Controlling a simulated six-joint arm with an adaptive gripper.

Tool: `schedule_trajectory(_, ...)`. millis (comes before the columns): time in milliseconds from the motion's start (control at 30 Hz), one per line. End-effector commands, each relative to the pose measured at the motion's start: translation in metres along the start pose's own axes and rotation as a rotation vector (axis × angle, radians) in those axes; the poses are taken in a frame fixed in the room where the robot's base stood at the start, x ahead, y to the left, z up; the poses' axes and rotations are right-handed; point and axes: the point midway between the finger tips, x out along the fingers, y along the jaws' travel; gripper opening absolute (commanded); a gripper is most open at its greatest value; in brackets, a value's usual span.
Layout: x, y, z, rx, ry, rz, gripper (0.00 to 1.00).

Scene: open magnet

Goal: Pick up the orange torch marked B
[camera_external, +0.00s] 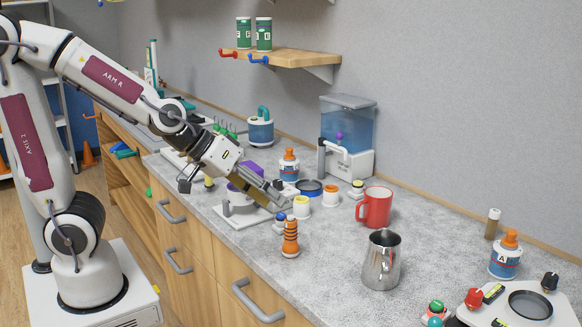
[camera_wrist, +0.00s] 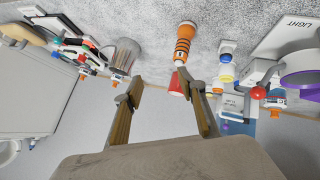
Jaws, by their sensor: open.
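The orange torch (camera_external: 290,238), with dark bands, stands upright near the front edge of the grey counter. A marking B cannot be read on it. My gripper (camera_external: 280,200) is open and empty, above and slightly behind the torch in the external view, pointing down to the right. In the wrist view the torch (camera_wrist: 183,45) lies ahead of the fingertips, nearer the right finger. The gripper (camera_wrist: 160,78) has a wide gap between its two brown fingers. No contact with the torch shows.
A steel pitcher (camera_external: 382,260) and a red mug (camera_external: 375,207) stand to the torch's right. White and yellow cylinders (camera_external: 301,207) stand close behind it. A purple-topped device (camera_external: 243,180) is to its left. Clear counter lies between torch and pitcher.

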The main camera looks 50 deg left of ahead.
Motion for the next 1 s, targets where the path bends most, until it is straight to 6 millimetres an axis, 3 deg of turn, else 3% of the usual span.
schedule_trajectory(200,0.038,0.019,0.003,-0.068,0.049,0.01,0.4)
schedule_trajectory(467,0.075,0.029,0.01,-0.134,0.123,-0.012,0.4)
schedule_trajectory(1000,0.124,0.022,0.038,-0.179,0.318,-0.13,0.4)
